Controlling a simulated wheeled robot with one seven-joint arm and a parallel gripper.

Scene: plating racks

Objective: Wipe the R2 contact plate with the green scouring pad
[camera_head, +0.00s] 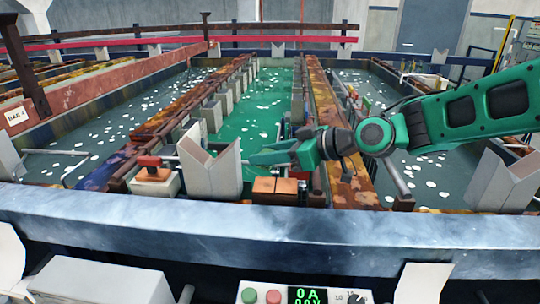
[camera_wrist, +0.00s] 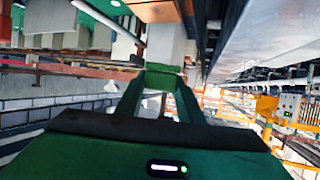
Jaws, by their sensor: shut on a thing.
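My gripper (camera_head: 268,154) is above the front end of the middle tank, with its fingers pointing left. In the wrist view my gripper (camera_wrist: 160,88) is shut on a green block, which looks like the scouring pad (camera_wrist: 164,78). In the head view the pad cannot be told apart from the green fingers. No R2 label is readable, so I cannot tell which one is the R2 contact plate.
Another saddle (camera_head: 503,180) stands at the right. A rusty divider (camera_head: 335,130) runs under my arm. A control box (camera_head: 305,294) is in front.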

